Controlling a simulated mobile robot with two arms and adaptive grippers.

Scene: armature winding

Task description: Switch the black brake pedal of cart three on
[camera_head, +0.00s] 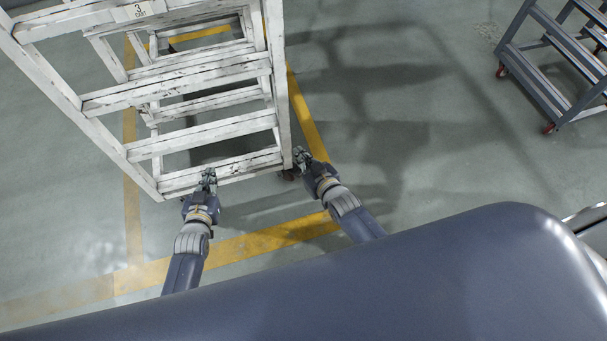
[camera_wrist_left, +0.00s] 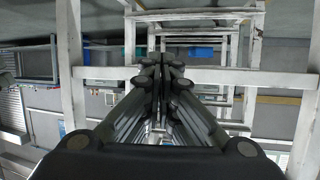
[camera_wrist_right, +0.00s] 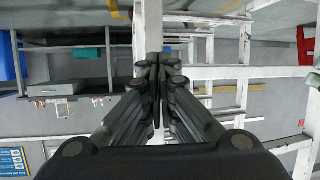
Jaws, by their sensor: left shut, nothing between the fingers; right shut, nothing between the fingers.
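Cart three (camera_head: 203,133) is a worn white slatted frame at the upper left of the head view, with a label bearing a 3 (camera_head: 138,11) on its upper bar. A small dark wheel (camera_head: 289,174) shows at its lower right corner. I cannot make out the black brake pedal in any view. My left gripper (camera_head: 209,178) is shut and empty at the cart's lowest bar; its closed fingers (camera_wrist_left: 161,68) point at white bars. My right gripper (camera_head: 301,156) is shut and empty beside the cart's lower right corner; its closed fingers (camera_wrist_right: 157,68) face a white post.
Yellow floor lines (camera_head: 262,243) run under and around the cart. A grey cart (camera_head: 545,84) with red casters stands at the upper right. The floor between the two carts is clear. A red thing (camera_wrist_right: 305,46) shows at the right wrist view's right edge.

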